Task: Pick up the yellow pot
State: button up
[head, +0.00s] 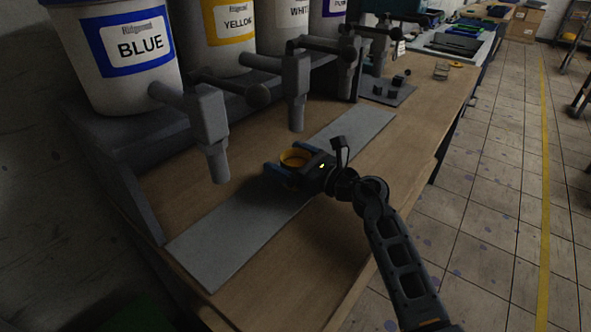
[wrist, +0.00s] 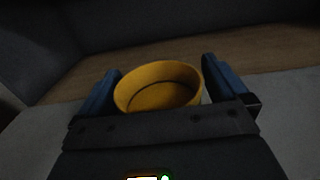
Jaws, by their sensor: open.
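The yellow pot (head: 295,158) is a small round open cup on the workbench, beneath the row of paint taps. In the wrist view the yellow pot (wrist: 158,87) sits between the two blue fingers, close to the palm, and its inside looks empty. My gripper (head: 279,173) is open, with one finger on each side of the pot. In the wrist view my gripper (wrist: 157,90) shows a small gap at the right finger; whether the left finger touches the pot I cannot tell. The pot's lower part is hidden by my gripper.
A grey strip (head: 225,245) runs along the wooden bench (head: 275,270). Large buckets labelled BLUE (head: 125,55), YELLOW (head: 228,30) and WHITE (head: 287,22) stand behind, with grey taps (head: 212,130) overhanging the bench. Small dark items (head: 390,87) lie farther back.

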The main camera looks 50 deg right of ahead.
jog(key=shift+c, duration=0.5)
jog(key=c, duration=1.1)
